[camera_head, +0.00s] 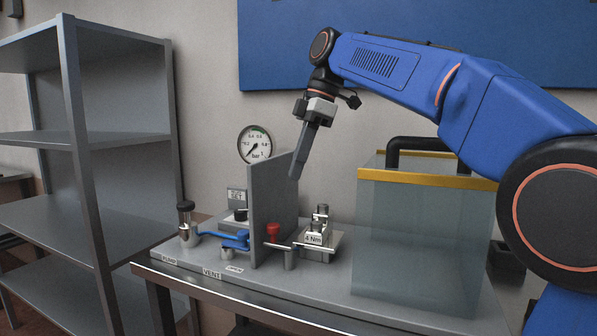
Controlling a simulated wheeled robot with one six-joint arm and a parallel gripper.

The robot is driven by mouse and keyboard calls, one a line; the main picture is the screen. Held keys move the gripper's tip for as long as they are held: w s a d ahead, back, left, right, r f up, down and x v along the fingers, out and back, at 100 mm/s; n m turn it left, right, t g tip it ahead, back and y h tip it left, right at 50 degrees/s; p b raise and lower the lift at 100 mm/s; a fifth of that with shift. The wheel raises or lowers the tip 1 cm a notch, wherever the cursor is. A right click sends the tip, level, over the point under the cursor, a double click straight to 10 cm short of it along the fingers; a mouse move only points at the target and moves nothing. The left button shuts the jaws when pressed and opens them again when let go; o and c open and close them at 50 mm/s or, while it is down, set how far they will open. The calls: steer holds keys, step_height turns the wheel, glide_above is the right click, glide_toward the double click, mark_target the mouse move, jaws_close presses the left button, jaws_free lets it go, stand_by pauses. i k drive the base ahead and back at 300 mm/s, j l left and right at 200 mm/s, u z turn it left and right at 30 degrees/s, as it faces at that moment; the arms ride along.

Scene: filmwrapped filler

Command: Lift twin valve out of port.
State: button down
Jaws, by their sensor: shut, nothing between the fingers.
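My gripper (297,172) is shut and empty. It points down in the air in front of the wall, near the top right edge of an upright grey panel. Below it, a red-handled valve (274,231) stands on the bench right of the panel. A blue-handled valve (236,240) stands left of the panel. A metal block with two upright cylindrical parts (320,222) and a "4 Nm" label is right of the red valve. I cannot tell which of these is the twin valve, and no port opening is clearly visible.
The grey panel (268,205) stands between the valves. A large clear tank (415,240) with a yellow rim and black pipe fills the right of the bench. A pressure gauge (255,145) hangs on the wall. A metal shelf (85,225) stands left. A dark-topped post (186,222) stands at the bench's left.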

mark_target(327, 240)
steer(key=k, duration=1)
